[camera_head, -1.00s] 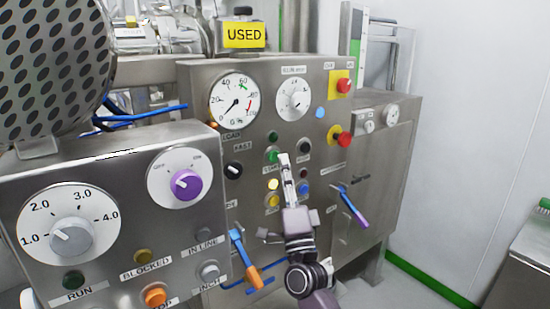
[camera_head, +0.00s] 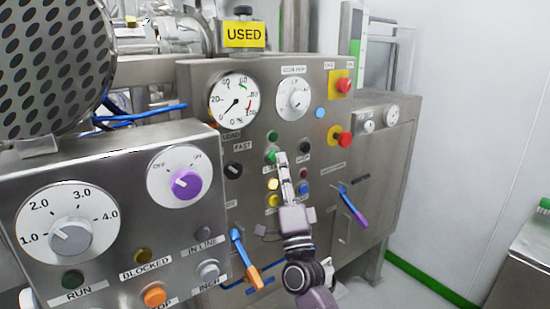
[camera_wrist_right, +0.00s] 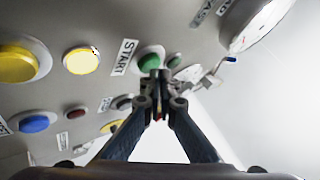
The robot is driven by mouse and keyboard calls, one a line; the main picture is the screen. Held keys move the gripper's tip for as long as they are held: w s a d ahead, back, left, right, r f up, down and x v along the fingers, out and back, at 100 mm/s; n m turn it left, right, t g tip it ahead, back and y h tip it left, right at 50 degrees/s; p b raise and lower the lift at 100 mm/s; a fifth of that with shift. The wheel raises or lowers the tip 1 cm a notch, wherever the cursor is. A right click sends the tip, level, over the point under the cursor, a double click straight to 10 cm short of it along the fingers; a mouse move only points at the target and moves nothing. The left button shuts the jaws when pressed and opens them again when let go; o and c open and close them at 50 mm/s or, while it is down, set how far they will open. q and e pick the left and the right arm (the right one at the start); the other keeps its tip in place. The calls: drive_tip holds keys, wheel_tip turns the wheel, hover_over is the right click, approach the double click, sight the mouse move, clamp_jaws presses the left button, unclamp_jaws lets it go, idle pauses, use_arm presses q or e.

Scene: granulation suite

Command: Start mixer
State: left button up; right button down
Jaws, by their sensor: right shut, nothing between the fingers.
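The mixer's control panel (camera_head: 215,160) stands in the middle of the head view. A green button (camera_head: 271,155) sits on it, partly beside my right gripper's tip. My right gripper (camera_head: 281,158) is shut and empty, its fingertips at the lower right edge of that button. In the right wrist view, the green button (camera_wrist_right: 150,61) shows just beyond the fingertips (camera_wrist_right: 155,78), next to a START label (camera_wrist_right: 124,57). I cannot tell whether the tips touch it. My left gripper is not in view.
A nearer panel with a large dial (camera_head: 70,236) fills the lower left.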

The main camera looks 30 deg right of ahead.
drive_tip(key=shift+w, duration=0.45)
idle(0.5)
drive_tip(key=shift+s, duration=0.85)
drive_tip(key=s+p, duration=0.1)
drive_tip(key=s, duration=0.4)
drive_tip(key=shift+d+p, duration=0.15)
drive_tip(key=shift+p, duration=0.15)
drive_tip(key=shift+f, duration=0.1)
idle(0.8)
